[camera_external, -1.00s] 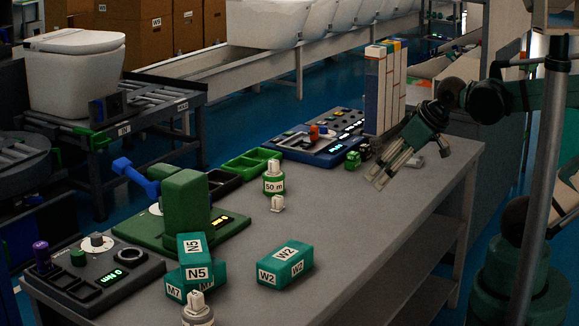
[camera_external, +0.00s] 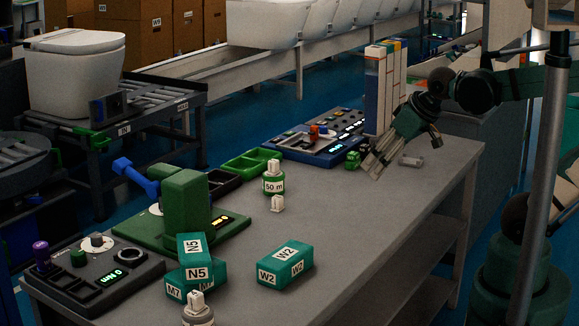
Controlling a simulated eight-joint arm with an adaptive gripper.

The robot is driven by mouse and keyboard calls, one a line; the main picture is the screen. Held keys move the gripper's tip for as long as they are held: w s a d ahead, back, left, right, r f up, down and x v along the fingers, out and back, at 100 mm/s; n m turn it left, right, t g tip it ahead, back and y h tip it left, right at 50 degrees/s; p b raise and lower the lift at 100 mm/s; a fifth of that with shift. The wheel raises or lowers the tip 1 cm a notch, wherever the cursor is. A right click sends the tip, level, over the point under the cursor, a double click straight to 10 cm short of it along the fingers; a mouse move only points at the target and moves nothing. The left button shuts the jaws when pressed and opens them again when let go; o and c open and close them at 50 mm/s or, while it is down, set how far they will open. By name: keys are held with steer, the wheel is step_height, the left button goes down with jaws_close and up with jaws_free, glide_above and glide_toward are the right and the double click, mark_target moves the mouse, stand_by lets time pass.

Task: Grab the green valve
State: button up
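A small green valve-like piece (camera_external: 352,159) sits on the grey table towards the back, in front of the blue panel. It is small in view and its details are hard to make out. My gripper (camera_external: 370,171) points down and to the left, just right of the green piece. Its two pale fingers look apart, with nothing seen between them. The fingers partly cover a dark piece (camera_external: 365,151) beside the green one. I cannot tell whether the fingers touch either piece.
A small grey cylinder (camera_external: 411,160) lies right of my gripper. Upright boxes (camera_external: 379,95) stand behind it. A blue panel (camera_external: 318,140) and a green tray (camera_external: 251,162) are to the left. Teal blocks (camera_external: 285,264) stand in front. The right table top is clear.

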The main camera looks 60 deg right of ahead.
steer(key=w+d+r+m+g+h+p, duration=0.1)
steer(key=w+d+r+m+g+p, duration=0.2)
steer(key=w+d, duration=0.6)
steer(key=m+g+h+p, duration=0.35)
steer(key=m+p, duration=0.55)
steer(key=m, duration=0.5)
glide_above(353, 153)
steer(key=a, duration=0.3)
steer(key=shift+d+f, duration=0.2)
steer(key=shift+f, duration=6.15)
steer(key=shift+y, duration=0.25)
steer(key=shift+x, duration=1.3)
steer(key=shift+b+x, duration=0.45)
steer(key=shift+x, duration=2.15)
